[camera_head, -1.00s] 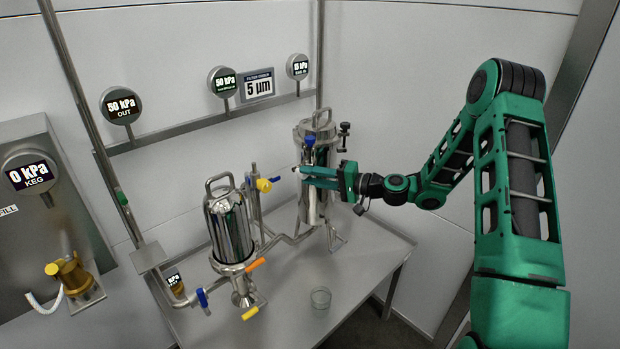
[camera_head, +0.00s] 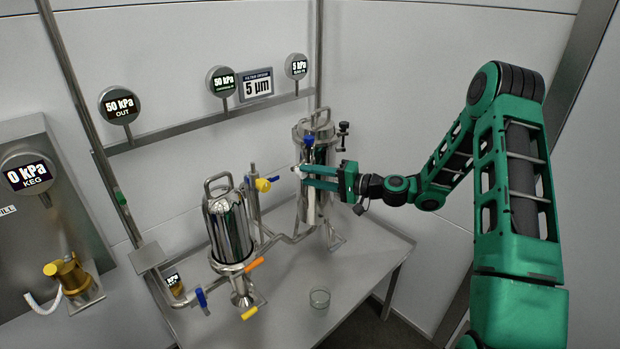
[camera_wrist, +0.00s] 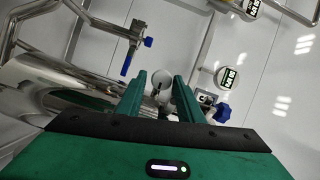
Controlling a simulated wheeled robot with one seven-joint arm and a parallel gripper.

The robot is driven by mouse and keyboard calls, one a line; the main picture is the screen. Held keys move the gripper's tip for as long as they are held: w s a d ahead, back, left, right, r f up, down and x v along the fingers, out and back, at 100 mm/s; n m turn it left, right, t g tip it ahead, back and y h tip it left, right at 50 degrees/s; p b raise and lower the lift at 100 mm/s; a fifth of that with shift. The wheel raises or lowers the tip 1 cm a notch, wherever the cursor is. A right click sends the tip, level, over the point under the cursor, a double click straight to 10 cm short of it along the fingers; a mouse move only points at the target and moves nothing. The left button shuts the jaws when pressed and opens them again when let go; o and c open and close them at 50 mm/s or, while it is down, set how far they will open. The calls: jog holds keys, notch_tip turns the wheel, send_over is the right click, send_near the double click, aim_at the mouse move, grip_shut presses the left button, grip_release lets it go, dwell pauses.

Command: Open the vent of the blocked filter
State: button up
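Two polished metal filter housings stand on the bench, one at the front left (camera_head: 230,228) and one at the back right (camera_head: 326,150). My gripper (camera_head: 303,176) is in front of the back right housing, with its fingers apart. In the wrist view my gripper (camera_wrist: 160,88) is open around a small white, rounded part (camera_wrist: 163,76), with a gap on either side. I cannot tell whether this part is the vent. The back housing's metal body (camera_wrist: 60,85) fills the left of that view. A blue knob (camera_head: 309,140) sits near the back housing's top.
Gauges on the rail read 50 kPa OUT (camera_head: 120,104), 50 kPa (camera_head: 222,81) and 5 kPa (camera_head: 297,66). A sign reads 5 µm (camera_head: 257,86). A yellow valve (camera_head: 263,185) and pipes stand between the housings.

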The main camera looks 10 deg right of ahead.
jog(key=f+v, duration=0.1)
jog(key=v, duration=0.9)
jog(key=shift+s+d+r, duration=0.2)
jog(key=shift+d+r, duration=0.1)
jog(key=shift+r, duration=0.1)
jog(key=s+d+f+n+g+h, duration=0.15)
jog(key=s+n+g+h, duration=0.4)
jog(key=s, duration=0.65)
jog(key=s+d+r+m+g+h, duration=0.1)
jog(key=s+d+r+m+h, duration=0.1)
jog(key=s, duration=0.8)
jog(key=s+d+r+m+g+h, duration=0.2)
jog(key=s+d, duration=0.3)
jog(key=s, duration=0.4)
jog(key=s+d+r+m+g+h, duration=0.2)
jog(key=s+d+r+h, duration=0.1)
jog(key=s, duration=0.7)
jog(key=shift+s+d+r+h, duration=0.35)
jog(key=shift+d+r, duration=0.25)
jog(key=shift+d, duration=0.05)
